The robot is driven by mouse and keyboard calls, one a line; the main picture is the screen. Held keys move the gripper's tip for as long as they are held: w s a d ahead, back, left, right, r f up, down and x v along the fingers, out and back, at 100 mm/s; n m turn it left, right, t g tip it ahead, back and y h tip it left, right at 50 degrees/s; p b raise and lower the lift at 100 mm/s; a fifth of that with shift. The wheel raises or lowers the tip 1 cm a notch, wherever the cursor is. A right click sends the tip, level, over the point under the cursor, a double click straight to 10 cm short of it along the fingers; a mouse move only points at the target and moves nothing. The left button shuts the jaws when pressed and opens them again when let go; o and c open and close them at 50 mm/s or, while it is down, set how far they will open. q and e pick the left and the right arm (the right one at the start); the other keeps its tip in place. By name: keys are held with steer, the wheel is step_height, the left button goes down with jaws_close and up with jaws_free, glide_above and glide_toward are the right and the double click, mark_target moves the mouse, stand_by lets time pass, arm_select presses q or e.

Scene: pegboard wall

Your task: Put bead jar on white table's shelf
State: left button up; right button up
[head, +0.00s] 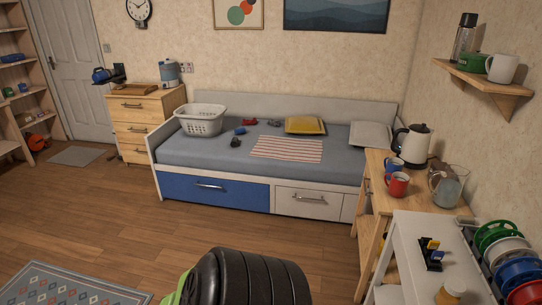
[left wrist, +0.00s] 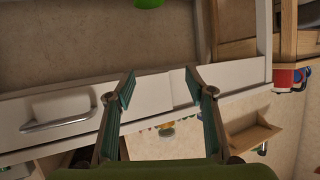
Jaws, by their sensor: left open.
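A small jar with a tan lid (head: 452,291), which looks like the bead jar, stands at the near end of the white table (head: 405,228), cut by the lower picture edge. The left wrist view is upside down. It shows the white table's front with a silver-handled drawer (left wrist: 60,118) and the open space under it. A small yellowish thing among coloured bits (left wrist: 167,131) shows beyond the table edge, too small to identify. My left gripper (left wrist: 158,72) is open and empty in front of the table. My right gripper is in neither view.
A wooden table (head: 385,168) with kettle (head: 411,146), mugs and clear pitcher (head: 446,186) adjoins the white table. Spools (head: 515,268) and a small black holder (head: 430,254) are at the right. A green thing (left wrist: 148,3) shows below the tabletop.

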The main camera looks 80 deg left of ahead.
arm_select(q)
steer(key=s+d+f+g, duration=0.3)
steer(key=s+d+f, duration=0.1)
steer(key=s+f, duration=0.4)
steer(key=s+d+f+g, duration=0.3)
steer(key=s+f, duration=0.6)
steer(key=f, duration=0.2)
steer(key=s+d+f+m+g, duration=0.1)
steer(key=s+d+f+g, duration=0.3)
steer(key=s+f, duration=0.5)
steer(key=shift+d+f, duration=0.3)
steer(key=shift+o, duration=0.8)
steer(key=s+d+f+g, duration=0.2)
steer(key=s+d, duration=0.1)
steer(key=s, duration=0.4)
steer(key=shift+s+d+f+m+g, duration=0.25)
steer(key=shift+s+f+m+g, duration=0.05)
steer(key=shift+s+m, duration=0.1)
